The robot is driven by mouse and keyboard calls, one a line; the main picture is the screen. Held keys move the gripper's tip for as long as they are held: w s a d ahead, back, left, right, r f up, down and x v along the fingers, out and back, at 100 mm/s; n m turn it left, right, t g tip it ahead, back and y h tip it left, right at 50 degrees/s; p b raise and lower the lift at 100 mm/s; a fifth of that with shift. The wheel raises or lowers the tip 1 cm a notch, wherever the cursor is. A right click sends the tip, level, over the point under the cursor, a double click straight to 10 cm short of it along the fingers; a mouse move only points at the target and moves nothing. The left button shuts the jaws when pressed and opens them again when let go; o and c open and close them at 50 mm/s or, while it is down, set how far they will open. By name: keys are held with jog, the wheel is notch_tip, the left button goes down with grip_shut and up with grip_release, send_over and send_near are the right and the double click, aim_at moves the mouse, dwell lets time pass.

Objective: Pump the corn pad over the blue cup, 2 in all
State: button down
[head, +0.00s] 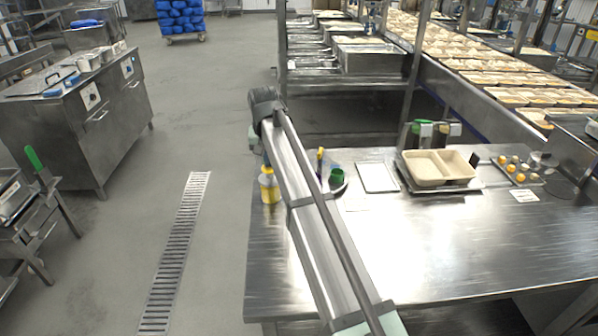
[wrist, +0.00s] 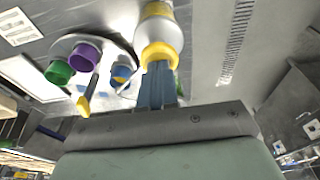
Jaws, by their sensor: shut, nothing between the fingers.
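My gripper (wrist: 158,72) shows in the wrist view with its two blue-grey fingers together and nothing held. A white bottle with a yellow collar (wrist: 160,38) is just beyond the fingertips; I cannot tell if they touch. The blue cup (wrist: 121,73) is left of the fingers on a pale round tray (wrist: 108,43). In the head view a yellow bottle (head: 268,189) stands at the table's left edge, partly behind my arm. I cannot tell which thing is the corn pad.
A purple cup (wrist: 87,56) and a green cup (wrist: 60,71) share the tray. A two-part food tray (head: 438,181) and a white board (head: 378,177) are farther right. The table's front right is clear.

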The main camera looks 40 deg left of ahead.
jog(key=shift+r, duration=1.25)
jog(key=shift+r, duration=0.1)
notch_tip(320, 180, up, 6)
jog(key=shift+f, duration=0.1)
dwell(0.5)
dwell(0.3)
